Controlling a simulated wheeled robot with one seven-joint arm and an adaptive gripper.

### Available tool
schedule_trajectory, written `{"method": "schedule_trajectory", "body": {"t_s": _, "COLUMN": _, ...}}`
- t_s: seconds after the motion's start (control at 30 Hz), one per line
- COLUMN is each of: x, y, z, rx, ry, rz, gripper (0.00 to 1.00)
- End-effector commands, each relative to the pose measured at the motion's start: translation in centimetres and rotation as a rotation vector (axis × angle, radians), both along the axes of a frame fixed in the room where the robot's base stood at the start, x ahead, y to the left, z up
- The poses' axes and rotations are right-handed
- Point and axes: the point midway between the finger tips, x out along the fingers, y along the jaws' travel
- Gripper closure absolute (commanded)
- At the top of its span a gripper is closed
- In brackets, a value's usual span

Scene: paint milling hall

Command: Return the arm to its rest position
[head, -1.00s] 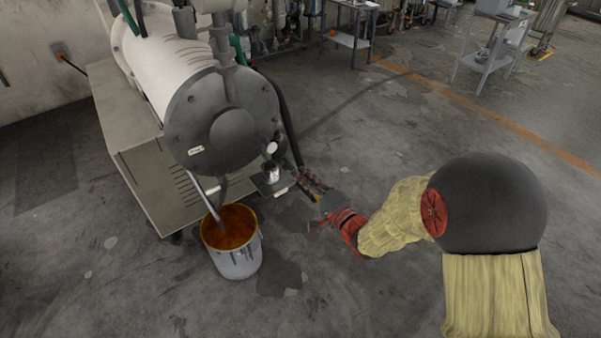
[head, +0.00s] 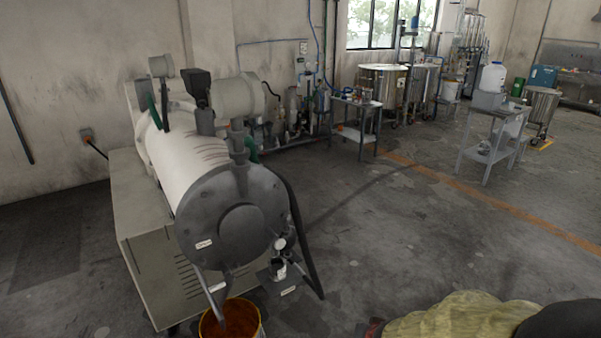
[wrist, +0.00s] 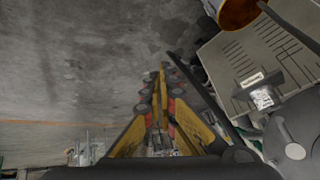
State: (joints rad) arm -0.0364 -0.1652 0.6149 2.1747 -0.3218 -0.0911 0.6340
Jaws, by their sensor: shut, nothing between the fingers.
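My gripper (wrist: 162,98) shows in the wrist view with its yellow and red fingers drawn together and nothing between them. Bare grey floor lies beyond the fingertips. In the head view my arm is at the bottom right, in a yellowish cover, and the gripper itself is below the picture edge. The large horizontal mill (head: 193,150) stands left of the arm. An open floor gap lies between the arm and the mill.
A bucket of orange-brown paint (head: 231,320) stands under the mill's chute; it also shows in the wrist view (wrist: 236,12). A dark hose (head: 302,238) hangs beside the mill. Small tables (head: 356,120) and steel vats (head: 383,88) stand at the back. The middle floor is clear.

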Motion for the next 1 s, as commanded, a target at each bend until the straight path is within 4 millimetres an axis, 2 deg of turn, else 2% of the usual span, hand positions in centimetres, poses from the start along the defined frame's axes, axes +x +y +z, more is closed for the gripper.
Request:
{"method": "schedule_trajectory", "body": {"t_s": 0.1, "x": -4.0, "y": -2.1, "z": 2.8, "rx": -0.119, "ry": 0.117, "rz": 0.059, "gripper": 1.00}}
{"method": "schedule_trajectory", "body": {"t_s": 0.23, "x": -9.4, "y": -3.4, "z": 6.4, "rx": -0.199, "ry": 0.246, "rz": 0.140, "gripper": 1.00}}
{"method": "schedule_trajectory", "body": {"t_s": 0.4, "x": -17.0, "y": -3.4, "z": 12.3, "rx": -0.219, "ry": 0.353, "rz": 0.243, "gripper": 1.00}}
{"method": "schedule_trajectory", "body": {"t_s": 0.5, "x": -20.3, "y": -2.9, "z": 15.5, "rx": -0.201, "ry": 0.352, "rz": 0.266, "gripper": 1.00}}
{"method": "schedule_trajectory", "body": {"t_s": 0.6, "x": -22.0, "y": -2.4, "z": 18.4, "rx": -0.179, "ry": 0.294, "rz": 0.250, "gripper": 1.00}}
{"method": "schedule_trajectory", "body": {"t_s": 0.8, "x": -22.3, "y": -2.4, "z": 23.2, "rx": -0.186, "ry": 0.135, "rz": 0.224, "gripper": 1.00}}
{"method": "schedule_trajectory", "body": {"t_s": 1.0, "x": -22.4, "y": -2.5, "z": 24.2, "rx": -0.189, "ry": 0.102, "rz": 0.217, "gripper": 1.00}}
